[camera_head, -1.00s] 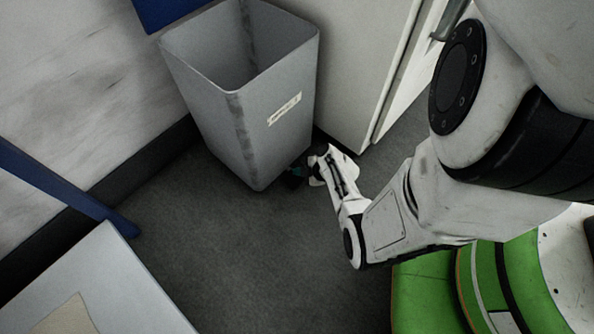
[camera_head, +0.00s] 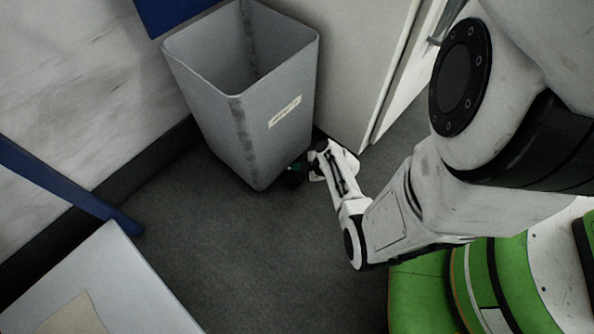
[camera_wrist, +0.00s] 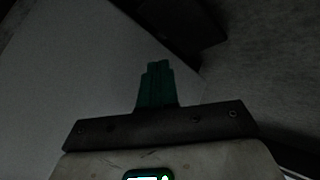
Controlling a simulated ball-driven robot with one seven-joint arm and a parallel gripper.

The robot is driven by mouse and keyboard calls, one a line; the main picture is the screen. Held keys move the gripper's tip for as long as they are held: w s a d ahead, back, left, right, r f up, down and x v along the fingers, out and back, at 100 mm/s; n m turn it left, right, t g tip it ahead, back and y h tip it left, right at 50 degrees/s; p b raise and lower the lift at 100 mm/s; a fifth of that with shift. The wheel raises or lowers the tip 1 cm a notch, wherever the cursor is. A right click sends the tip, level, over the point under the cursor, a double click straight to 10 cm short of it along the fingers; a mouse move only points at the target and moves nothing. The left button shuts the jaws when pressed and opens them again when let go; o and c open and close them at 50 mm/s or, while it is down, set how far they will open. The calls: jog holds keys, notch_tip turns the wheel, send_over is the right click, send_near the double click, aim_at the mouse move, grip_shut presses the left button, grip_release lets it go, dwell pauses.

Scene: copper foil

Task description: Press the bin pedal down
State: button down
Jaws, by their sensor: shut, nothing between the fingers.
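The grey open-topped bin (camera_head: 215,105) stands on the dark floor, with a pale label on its front. My gripper (camera_head: 297,168) is low down at the bin's lower right corner, close to the floor. Its teal fingers (camera_wrist: 157,72) are closed together and empty in the wrist view. They overlap the edge of a pale grey surface there, probably the bin's side. A dark shape (camera_wrist: 180,25) lies beyond the fingertips in the wrist view. I cannot tell whether it is the pedal. The bin's base is partly hidden, and I cannot tell whether the fingers touch anything.
A white cabinet (camera_head: 350,75) stands right behind the bin. A blue bar (camera_head: 65,188) and a pale table corner (camera_head: 110,275) are at the left. The dark floor (camera_head: 240,260) in front of the bin is clear.

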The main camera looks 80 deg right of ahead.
aim_at(299, 177)
notch_tip(299, 177, up, 5)
jog(key=p, duration=0.3)
dwell(0.7)
jog(key=w+a+r+y, duration=0.35)
jog(key=w+a, duration=0.25)
jog(key=a, duration=0.2)
jog(key=s+a+r+m+g+y, duration=0.1)
jog(key=s+a+r+m+g, duration=0.15)
jog(key=a+r+g, duration=0.75)
jog(key=s+a+r+m+p, duration=0.1)
jog(key=a+r+p, duration=0.1)
jog(key=r+p, duration=1)
jog(key=s+a+r+m+t+h+p, duration=0.1)
jog(key=a+r+p, duration=0.1)
jog(key=r+p, duration=1.1)
jog(key=s+a+r+m+t+p, duration=0.1)
jog(key=a+r+p, duration=0.1)
jog(key=r+p, duration=1)
notch_tip(299, 177, up, 9)
jog(key=shift+s+a+f, duration=0.15)
jog(key=shift+a, duration=0.2)
